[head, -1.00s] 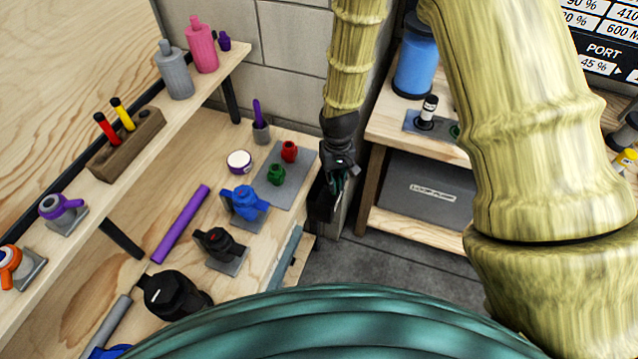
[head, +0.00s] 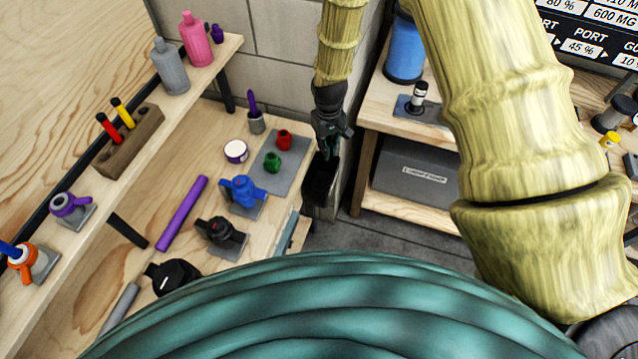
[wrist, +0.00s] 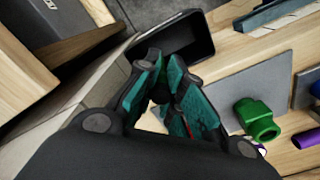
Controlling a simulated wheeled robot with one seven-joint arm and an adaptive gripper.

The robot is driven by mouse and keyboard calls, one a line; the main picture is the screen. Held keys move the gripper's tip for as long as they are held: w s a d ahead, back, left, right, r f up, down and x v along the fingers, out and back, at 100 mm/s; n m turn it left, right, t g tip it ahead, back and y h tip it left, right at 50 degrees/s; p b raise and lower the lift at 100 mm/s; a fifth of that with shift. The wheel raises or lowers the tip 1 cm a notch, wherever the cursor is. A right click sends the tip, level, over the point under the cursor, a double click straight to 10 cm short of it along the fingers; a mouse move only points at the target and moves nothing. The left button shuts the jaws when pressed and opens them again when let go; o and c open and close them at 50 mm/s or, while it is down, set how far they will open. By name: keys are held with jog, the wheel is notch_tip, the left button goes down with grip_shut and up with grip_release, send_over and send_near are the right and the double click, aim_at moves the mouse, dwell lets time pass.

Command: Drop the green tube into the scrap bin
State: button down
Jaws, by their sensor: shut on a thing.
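My gripper (head: 329,148) hangs at the far right end of the bench, just above the scrap bin. In the wrist view its fingers (wrist: 162,68) lean together in front of the bin's near rim. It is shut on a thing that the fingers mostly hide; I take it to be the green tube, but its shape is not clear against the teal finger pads. The scrap bin (head: 321,207) is a dark, open-topped box beside the bench end. Its dark interior shows past the fingertips in the wrist view, with the rim (wrist: 211,50) on the right.
A grey mat (head: 292,172) on the bench holds a green fitting (head: 272,162) and a red fitting (head: 284,139). A blue fitting (head: 242,190) and a purple rod (head: 182,213) lie nearer. A shelf unit (head: 400,206) stands right of the bin.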

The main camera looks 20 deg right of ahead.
jog(key=shift+f+b, duration=0.75)
jog(key=shift+f, duration=0.9)
jog(key=c, duration=1.5)
grip_release()
jog(key=shift+o, duration=0.2)
notch_tip(320, 180, up, 12)
